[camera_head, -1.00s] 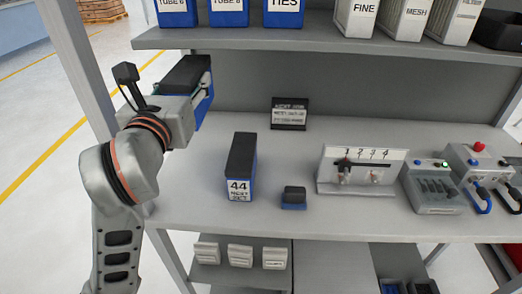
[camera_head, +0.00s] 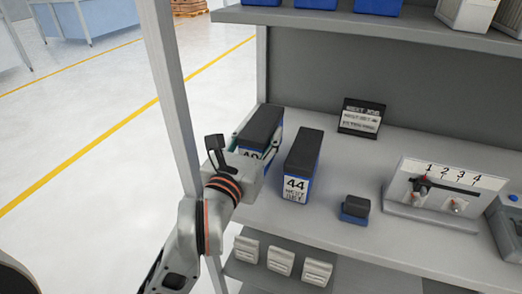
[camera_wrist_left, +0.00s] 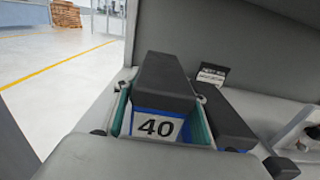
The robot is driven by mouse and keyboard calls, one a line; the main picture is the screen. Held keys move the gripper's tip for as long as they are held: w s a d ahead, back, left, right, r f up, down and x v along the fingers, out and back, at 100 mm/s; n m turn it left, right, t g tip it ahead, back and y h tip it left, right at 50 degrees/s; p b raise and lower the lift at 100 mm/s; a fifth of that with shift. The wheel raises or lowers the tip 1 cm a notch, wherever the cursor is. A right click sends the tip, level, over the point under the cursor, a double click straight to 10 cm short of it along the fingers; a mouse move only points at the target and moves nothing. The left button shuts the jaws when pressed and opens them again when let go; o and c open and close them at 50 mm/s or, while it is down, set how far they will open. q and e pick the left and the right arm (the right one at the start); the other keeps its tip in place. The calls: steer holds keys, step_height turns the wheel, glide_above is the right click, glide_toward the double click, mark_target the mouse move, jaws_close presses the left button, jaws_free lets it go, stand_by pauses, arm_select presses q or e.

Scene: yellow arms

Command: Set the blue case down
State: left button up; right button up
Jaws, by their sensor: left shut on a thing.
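The blue case labelled 40 (camera_head: 262,125) has a dark top and is upright at the left end of the bench (camera_head: 240,208). It also shows in the left wrist view, with its white label (camera_wrist_left: 157,127) facing my wrist. My left gripper (camera_head: 256,146) is shut on it, with a green-lined finger on each side in the wrist view (camera_wrist_left: 160,118). I cannot tell whether the case's base touches the bench, as my gripper hides it. My right gripper is not in view.
A second blue case, labelled 44 (camera_head: 303,165), stands close to the right. Farther right are a small blue-black block (camera_head: 355,208) and a numbered switch panel (camera_head: 445,187). A sign (camera_head: 362,118) stands behind. A grey post (camera_head: 168,90) rises at left.

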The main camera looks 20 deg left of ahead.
arm_select(q)
step_height(320, 180, down, 4)
steer(key=shift+b, duration=0.6)
steer(key=shift+r, duration=0.1)
steer(key=o, duration=1.5)
steer(key=shift+f, duration=0.2)
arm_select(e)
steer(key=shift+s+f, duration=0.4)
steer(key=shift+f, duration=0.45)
arm_select(q)
steer(key=shift+r, duration=0.1)
